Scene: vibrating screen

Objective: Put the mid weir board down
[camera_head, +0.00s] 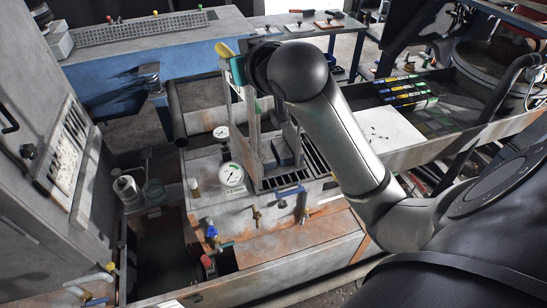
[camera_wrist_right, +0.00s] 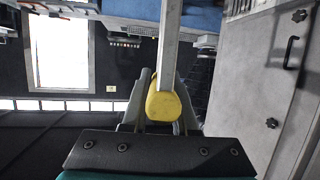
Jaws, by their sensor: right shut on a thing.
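My right gripper (camera_wrist_right: 163,112) is shut on a yellow grip in the wrist view. A grey, narrow bar-like piece (camera_wrist_right: 170,45) runs up from the grip; this looks like the mid weir board seen edge-on. In the head view the yellow grip (camera_head: 223,49) shows beside a teal part at the end of my right arm, above the tall grey frame (camera_head: 253,150) of the machine. My wrist hides most of the gripper and much of the board there, so I cannot tell whether the board touches the frame. My left gripper is not in view.
Pressure gauges (camera_head: 231,174) and valves sit on the machine's front left. A blue bench with a perforated tray (camera_head: 140,30) stands at the back left, and a grey cabinet (camera_head: 60,150) at the left. A white flat panel (camera_head: 380,133) lies right of my arm.

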